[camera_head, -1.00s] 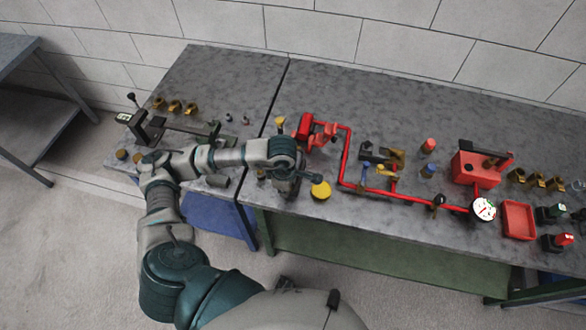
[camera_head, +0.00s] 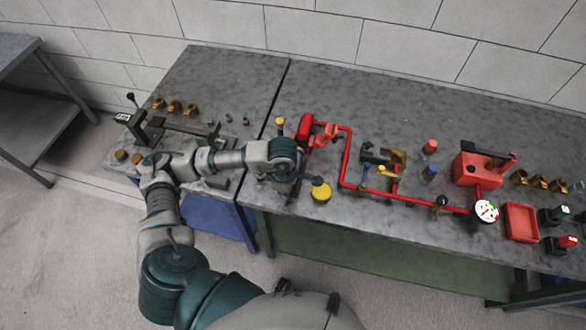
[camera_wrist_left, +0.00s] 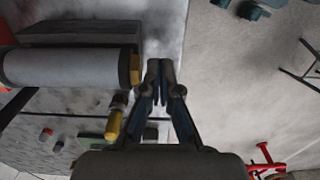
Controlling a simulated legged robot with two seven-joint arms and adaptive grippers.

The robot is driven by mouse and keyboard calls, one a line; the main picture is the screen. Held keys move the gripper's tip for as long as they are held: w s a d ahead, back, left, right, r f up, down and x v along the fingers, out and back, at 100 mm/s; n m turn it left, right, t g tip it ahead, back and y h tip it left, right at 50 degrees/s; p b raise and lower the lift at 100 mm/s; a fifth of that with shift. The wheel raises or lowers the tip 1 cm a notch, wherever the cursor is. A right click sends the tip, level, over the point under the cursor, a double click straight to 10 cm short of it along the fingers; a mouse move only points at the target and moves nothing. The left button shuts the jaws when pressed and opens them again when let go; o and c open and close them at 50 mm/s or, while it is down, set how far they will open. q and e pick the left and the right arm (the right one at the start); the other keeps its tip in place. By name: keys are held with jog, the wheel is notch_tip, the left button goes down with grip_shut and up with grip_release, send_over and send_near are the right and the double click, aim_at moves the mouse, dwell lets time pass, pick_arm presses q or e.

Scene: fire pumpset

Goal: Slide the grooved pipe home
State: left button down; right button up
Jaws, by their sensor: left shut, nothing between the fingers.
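My left gripper (camera_head: 287,186) hangs over the left end of the right-hand bench, pointing down behind its wrist. In the left wrist view its fingers (camera_wrist_left: 160,78) are together with nothing between them, in front of the bench edge. A grey cylinder with a brass-coloured end (camera_wrist_left: 68,66) lies close beside the fingers, apart from them; it looks like the grooved pipe, but I cannot be sure. My arm hides that spot in the head view. Red pipework (camera_head: 344,160) runs from a red fitting (camera_head: 316,132) to a gauge (camera_head: 486,211). My right gripper is not in view.
A yellow round cap (camera_head: 321,191) stands just right of the gripper. A red box (camera_head: 477,169), a red tray (camera_head: 521,222) and brass fittings (camera_head: 538,181) are farther right. A dark clamp rig (camera_head: 176,130) is on the left bench. The back of the right bench is clear.

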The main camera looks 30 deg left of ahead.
pick_arm(q)
jog(key=shift+w+a+b, duration=0.15)
jog(key=shift+w+b, duration=0.15)
jog(key=shift+w, duration=0.35)
jog(key=shift+w+a+b, duration=0.15)
jog(key=shift+w+b, duration=0.1)
jog(key=shift+w, duration=0.4)
jog(key=shift+w+a+b, duration=0.2)
jog(key=shift+w+b, duration=0.3)
jog(key=shift+w, duration=0.3)
jog(key=shift+w+a+b, duration=0.15)
jog(key=shift+w+b, duration=0.3)
jog(key=shift+w, duration=0.3)
dwell(1.5)
jog(key=shift+s, duration=0.2)
jog(key=shift+s+d, duration=0.1)
jog(key=shift+s, duration=0.3)
jog(key=shift+r+p, duration=1.95)
jog(key=shift+r, duration=1.6)
